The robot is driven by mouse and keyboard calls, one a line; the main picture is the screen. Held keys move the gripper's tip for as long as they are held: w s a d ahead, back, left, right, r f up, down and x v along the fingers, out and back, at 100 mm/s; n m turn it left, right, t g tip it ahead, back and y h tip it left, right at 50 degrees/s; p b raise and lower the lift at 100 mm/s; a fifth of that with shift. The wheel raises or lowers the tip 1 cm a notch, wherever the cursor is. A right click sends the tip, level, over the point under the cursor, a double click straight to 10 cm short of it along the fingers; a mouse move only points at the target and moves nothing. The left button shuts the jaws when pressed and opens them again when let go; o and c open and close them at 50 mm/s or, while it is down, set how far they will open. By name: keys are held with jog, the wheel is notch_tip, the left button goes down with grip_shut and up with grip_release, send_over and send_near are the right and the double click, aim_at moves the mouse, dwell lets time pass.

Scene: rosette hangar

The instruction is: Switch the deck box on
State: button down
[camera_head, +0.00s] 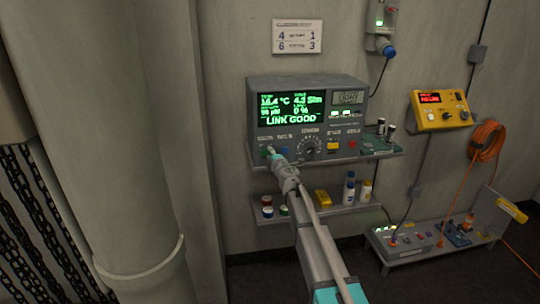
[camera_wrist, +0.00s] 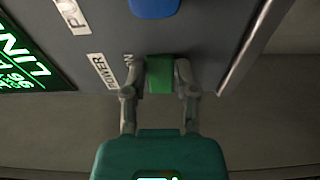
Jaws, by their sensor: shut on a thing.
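The grey box (camera_head: 357,94), which I take to be the deck box, stands on a wall shelf. Its green display (camera_head: 292,108) is lit and reads "LINK GOOD". My gripper (camera_head: 272,152) is at the lower left of its front panel. In the wrist view, my gripper (camera_wrist: 158,80) has its fingers on both sides of a green switch (camera_wrist: 160,76) and is shut on it. The label beside it (camera_wrist: 103,71) reads "POWER" and seems to continue with "ON", partly hidden by a finger. A blue button (camera_wrist: 154,7) is at the top edge of that view.
A lower shelf (camera_head: 330,209) holds bottles and small containers. A yellow box (camera_head: 440,110) with a red display hangs at right, near an orange cable coil (camera_head: 487,142). A bench with devices (camera_head: 405,254) stands at lower right. A thick column (camera_head: 130,130) is at left.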

jog(key=shift+c, duration=2)
grip_release()
jog(key=shift+s, duration=0.1)
jog(key=v, duration=1.1)
jog(key=shift+s+d, duration=0.2)
jog(key=shift+s, duration=0.15)
